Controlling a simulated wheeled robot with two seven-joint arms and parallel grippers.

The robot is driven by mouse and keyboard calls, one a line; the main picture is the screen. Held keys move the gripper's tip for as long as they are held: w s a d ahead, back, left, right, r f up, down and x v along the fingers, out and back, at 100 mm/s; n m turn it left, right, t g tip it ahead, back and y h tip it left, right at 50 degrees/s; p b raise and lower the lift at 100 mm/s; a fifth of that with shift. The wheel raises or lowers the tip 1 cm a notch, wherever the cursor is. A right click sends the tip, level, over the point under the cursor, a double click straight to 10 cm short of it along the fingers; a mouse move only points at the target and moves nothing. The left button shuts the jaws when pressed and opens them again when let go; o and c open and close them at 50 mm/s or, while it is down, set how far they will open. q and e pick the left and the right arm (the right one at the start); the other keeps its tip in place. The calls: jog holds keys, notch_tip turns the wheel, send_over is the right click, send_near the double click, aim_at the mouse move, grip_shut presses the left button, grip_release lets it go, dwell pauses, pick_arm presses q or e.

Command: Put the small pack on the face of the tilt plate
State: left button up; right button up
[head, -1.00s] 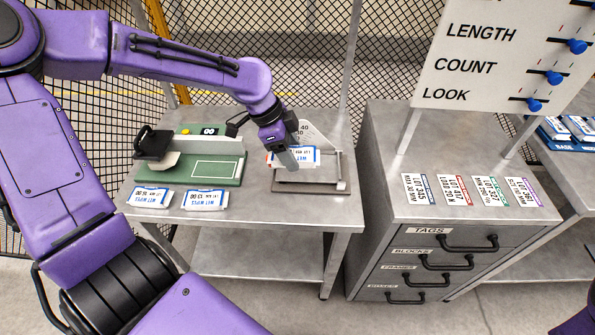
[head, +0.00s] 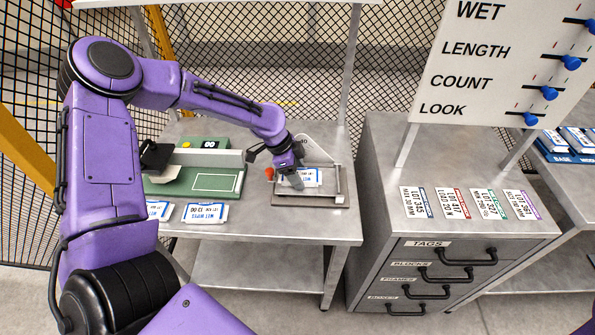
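The small pack (head: 314,177), white with blue edging and print, is at the face of the tilt plate (head: 325,199), a grey plate with a raised frame on the work table. My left gripper (head: 296,181) points down at the pack's left part, and one grey finger covers some of it. The other finger is hidden, so I cannot tell whether the gripper still grips the pack. Whether the pack rests fully on the face is also unclear. My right gripper is out of view.
Two similar packs (head: 205,212) lie at the table's (head: 290,226) front edge, one partly behind my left arm. A green device (head: 193,181) stands left of the plate. A drawer cabinet (head: 385,190) with several tags stands right, below a slider board (head: 470,80).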

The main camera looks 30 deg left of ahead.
pick_arm(q)
jog(key=o, duration=0.4)
jog(key=shift+c, duration=0.2)
jog(key=v, duration=1.2)
jog(key=shift+r, duration=0.2)
